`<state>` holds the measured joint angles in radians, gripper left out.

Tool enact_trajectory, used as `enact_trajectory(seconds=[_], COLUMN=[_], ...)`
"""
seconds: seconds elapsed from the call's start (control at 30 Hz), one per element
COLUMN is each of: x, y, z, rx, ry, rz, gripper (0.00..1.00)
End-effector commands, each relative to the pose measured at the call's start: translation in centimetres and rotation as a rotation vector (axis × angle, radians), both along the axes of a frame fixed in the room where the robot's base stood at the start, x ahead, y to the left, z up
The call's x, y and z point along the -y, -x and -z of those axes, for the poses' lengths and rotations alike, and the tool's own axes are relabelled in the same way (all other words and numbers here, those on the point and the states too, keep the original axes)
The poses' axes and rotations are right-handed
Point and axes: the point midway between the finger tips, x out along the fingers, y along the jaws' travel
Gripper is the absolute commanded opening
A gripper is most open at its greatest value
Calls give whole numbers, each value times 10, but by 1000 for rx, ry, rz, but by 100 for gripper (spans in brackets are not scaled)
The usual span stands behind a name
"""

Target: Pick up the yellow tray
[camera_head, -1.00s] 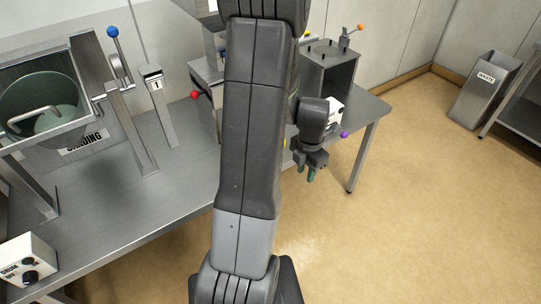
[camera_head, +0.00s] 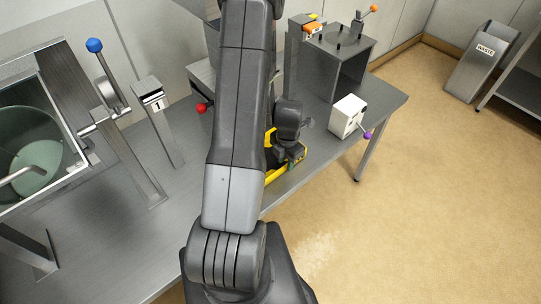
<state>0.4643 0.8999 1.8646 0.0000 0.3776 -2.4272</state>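The yellow tray (camera_head: 272,176) lies on the grey metal table, near its front edge. Only parts of its yellow rim and dark inside show; my arm covers much of it. My gripper (camera_head: 293,160) is at the tray's right side, over or against the rim. Its fingers are small and dark here, and I cannot tell whether they are open or shut, or whether they touch the tray.
A white box with a purple-tipped lever (camera_head: 348,116) stands right of my gripper. Behind it is an open dark metal box (camera_head: 338,65). A red-knobbed lever (camera_head: 202,107), a post marked 1 (camera_head: 150,95) and a drum unit (camera_head: 30,150) stand left.

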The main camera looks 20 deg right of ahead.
Motion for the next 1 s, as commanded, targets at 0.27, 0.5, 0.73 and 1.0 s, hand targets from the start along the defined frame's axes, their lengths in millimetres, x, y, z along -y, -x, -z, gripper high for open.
enact_trajectory(seconds=[0.27,0.5,0.73,1.0], x=[0,0,0,0], y=[0,0,0,0], z=[27,32,32,32], rx=[-1,0,0,1], ry=[-1,0,0,1], rz=[0,0,0,0], gripper=[30,30,8,0])
